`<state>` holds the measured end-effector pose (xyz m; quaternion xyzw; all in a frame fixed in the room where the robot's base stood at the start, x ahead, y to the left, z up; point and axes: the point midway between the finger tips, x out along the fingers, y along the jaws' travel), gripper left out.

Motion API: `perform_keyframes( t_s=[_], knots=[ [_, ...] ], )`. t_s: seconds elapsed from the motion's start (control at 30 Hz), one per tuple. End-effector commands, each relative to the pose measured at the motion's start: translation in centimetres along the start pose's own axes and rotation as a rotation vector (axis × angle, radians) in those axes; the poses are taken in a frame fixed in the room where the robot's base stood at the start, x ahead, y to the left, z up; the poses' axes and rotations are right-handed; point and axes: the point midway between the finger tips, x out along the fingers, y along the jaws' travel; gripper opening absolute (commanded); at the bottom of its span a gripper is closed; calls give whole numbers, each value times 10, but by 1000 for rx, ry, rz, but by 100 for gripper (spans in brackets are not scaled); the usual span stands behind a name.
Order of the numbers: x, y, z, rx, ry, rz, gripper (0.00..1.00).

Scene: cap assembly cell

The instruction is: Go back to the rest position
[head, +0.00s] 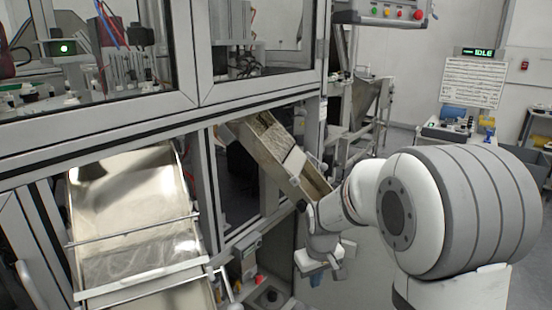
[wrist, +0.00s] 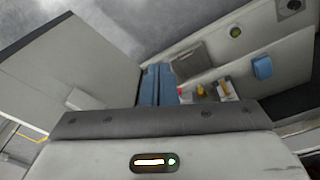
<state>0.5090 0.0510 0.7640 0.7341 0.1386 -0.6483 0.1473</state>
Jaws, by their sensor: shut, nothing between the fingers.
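In the head view my arm reaches from the right toward the lower middle. My gripper (head: 315,279) hangs below the wrist at the arm's end, in front of the machine's frame. In the wrist view two blue fingers of my gripper (wrist: 157,72) show side by side beyond the grey and white gripper body. They are shut with nothing between them.
A sloping metal chute (head: 278,155) comes out of the machine close to my wrist. A wide metal tray (head: 135,225) is at lower left. A small control box (head: 247,246) is left of my gripper. A cart (head: 447,133) with a screen stands back right.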

Motion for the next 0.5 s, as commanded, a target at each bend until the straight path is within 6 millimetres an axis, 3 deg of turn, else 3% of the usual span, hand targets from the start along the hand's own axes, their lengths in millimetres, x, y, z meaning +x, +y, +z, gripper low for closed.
perform_keyframes(
  t_s=[0.03, 0.2, 0.4, 0.5],
  knots=[
    [-48, 1, 11, 31, 15, 6, 0],
    [-141, -2, 58, 142, 39, 16, 0],
    [-230, -11, 117, 271, 69, 27, 0],
    [-259, -17, 142, 327, 81, 31, 0]
  ],
)
